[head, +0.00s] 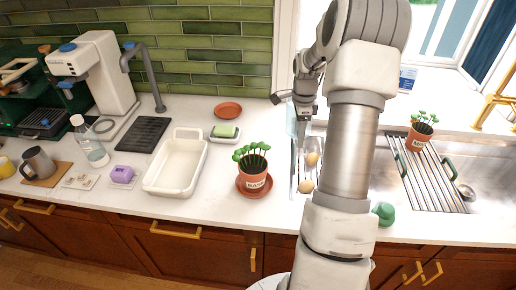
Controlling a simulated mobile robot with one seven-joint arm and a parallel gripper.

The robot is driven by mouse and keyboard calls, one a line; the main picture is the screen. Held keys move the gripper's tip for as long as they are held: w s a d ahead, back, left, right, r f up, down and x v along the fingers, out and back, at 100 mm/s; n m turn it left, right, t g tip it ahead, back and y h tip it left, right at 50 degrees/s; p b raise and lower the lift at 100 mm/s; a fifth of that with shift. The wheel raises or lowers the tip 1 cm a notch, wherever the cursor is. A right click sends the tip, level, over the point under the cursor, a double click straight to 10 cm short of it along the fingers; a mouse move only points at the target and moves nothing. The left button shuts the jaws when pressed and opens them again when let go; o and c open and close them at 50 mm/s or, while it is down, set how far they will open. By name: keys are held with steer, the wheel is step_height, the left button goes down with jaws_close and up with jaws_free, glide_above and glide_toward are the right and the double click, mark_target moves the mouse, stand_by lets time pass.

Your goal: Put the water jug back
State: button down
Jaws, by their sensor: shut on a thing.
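My gripper (304,108) is at the back of the counter, by the window sill and above the far end of the left sink area. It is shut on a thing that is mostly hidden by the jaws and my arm. A pale, clear-looking body (292,124) shows just below the jaws; it seems to be the water jug, but its outline is too small to be sure. A clear bottle with a white cap (92,150) stands apart on the left counter, in front of the coffee machine.
A potted plant (255,181) on a saucer and a white tray (177,189) stand left of the sink. Yellowish round things (306,186) lie below my gripper. A drying rack (432,180) spans the right sink. Clear counter lies around the terracotta dish (228,109).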

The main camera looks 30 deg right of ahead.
steer(key=shift+w+a+m, duration=0.2)
steer(key=shift+m, duration=0.1)
steer(key=w+a+f, duration=0.2)
steer(key=w, duration=0.1)
steer(key=w+a+f+p, duration=0.1)
steer(key=w+a+f, duration=0.1)
steer(key=w, duration=0.1)
steer(key=w+a+f+p, duration=0.1)
steer(key=w+a+f, duration=0.1)
steer(key=w, duration=0.1)
steer(key=shift+w+f, duration=0.25)
steer(key=shift+f, duration=0.15)
steer(key=shift+f+p, duration=0.65)
steer(key=shift+f, duration=1.35)
steer(key=shift+f, duration=0.15)
steer(key=shift+c, duration=0.6)
jaws_free()
step_height(320, 180, up, 12)
steer(key=b, duration=0.1)
steer(key=shift+s+a+r+b, duration=0.15)
steer(key=shift+r+b, duration=0.05)
steer(key=shift+b, duration=0.1)
